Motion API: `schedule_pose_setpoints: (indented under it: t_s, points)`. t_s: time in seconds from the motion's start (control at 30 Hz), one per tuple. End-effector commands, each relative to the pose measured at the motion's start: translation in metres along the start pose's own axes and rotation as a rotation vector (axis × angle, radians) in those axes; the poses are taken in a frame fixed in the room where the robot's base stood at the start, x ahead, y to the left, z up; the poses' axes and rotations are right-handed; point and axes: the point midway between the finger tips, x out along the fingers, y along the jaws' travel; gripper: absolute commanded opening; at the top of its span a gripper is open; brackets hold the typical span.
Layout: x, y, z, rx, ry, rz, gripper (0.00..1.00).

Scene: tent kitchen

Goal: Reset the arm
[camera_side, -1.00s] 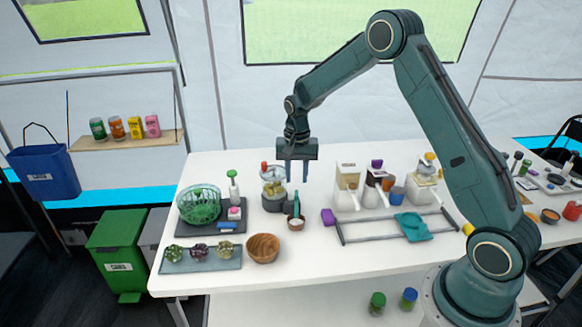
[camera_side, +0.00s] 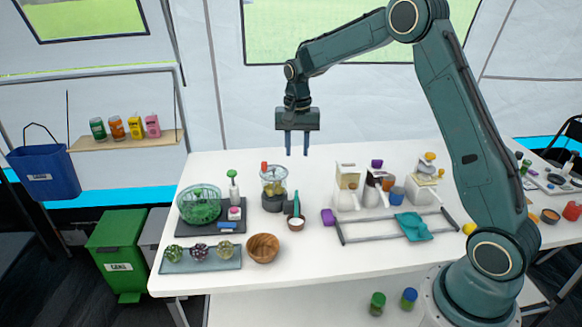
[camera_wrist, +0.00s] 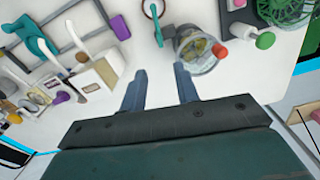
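My gripper (camera_side: 297,154) hangs pointing down above the back of the white table (camera_side: 310,255), behind and above the blender-like jar (camera_side: 273,182). Its two blue-grey fingers are apart with nothing between them. In the wrist view my gripper (camera_wrist: 160,82) also shows open and empty over bare white table, with the clear jar (camera_wrist: 197,50) with a red knob just beyond and right of the fingertips. The fingers touch nothing in either view.
A green basket (camera_side: 200,204), wooden bowl (camera_side: 263,248) and tray of small plants (camera_side: 198,266) stand left. White dispensers (camera_side: 347,190) and a grey rack (camera_side: 345,240) with a teal cloth (camera_side: 413,226) stand right.

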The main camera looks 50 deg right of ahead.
Motion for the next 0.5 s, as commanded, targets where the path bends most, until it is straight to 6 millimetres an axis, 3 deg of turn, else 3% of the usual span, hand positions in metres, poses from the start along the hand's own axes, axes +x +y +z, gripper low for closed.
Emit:
schedule_pose_setpoints:
  t_s: [0.27,0.5]
  points:
    - [-0.013,0.001,0.008,-0.027,0.013,-0.01,0.31]
    - [-0.05,0.009,0.036,-0.117,0.054,-0.041,0.31]
